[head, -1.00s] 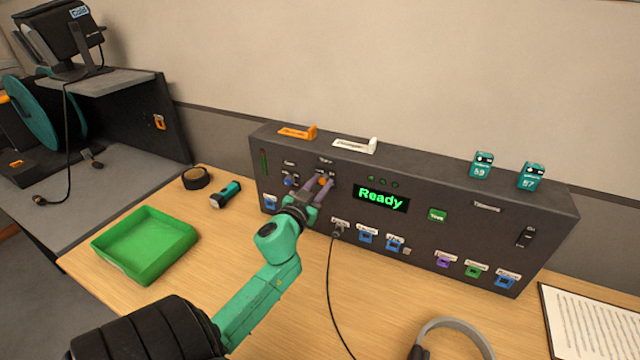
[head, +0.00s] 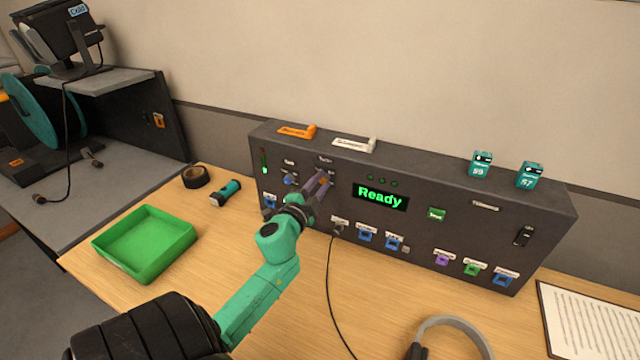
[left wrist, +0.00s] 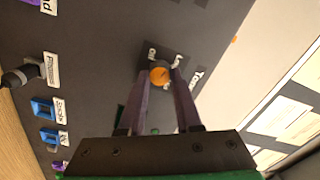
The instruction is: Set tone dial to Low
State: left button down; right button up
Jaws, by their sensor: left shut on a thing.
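The tone dial (left wrist: 160,73) is an orange-topped knob on the dark console, under a label only partly readable in the left wrist view. In the head view the tone dial (head: 322,181) is partly hidden by my fingers. My left gripper (head: 318,184) reaches the console's upper left face. In the left wrist view my left gripper (left wrist: 160,76) has its two purple fingers on either side of the dial, shut on it. Small labels sit around the dial; which one it points to cannot be told. My right gripper does not show.
The console (head: 470,225) has a green "Ready" screen (head: 380,197), a blue knob (head: 290,179) left of the dial, and several coloured sockets below. A cable (head: 330,290) hangs from its front. A green tray (head: 145,243), a flashlight (head: 225,193) and headphones (head: 450,325) lie on the desk.

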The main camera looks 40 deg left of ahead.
pick_arm(q)
jog(key=m, duration=0.4)
jog(key=shift+f+m, duration=0.15)
jog(key=shift+m, duration=0.25)
dwell(0.4)
jog(key=c, duration=0.6)
grip_release()
jog(key=shift+d, duration=0.1)
jog(key=b+v, duration=0.4)
jog(key=v, duration=1)
jog(key=shift+s, duration=0.35)
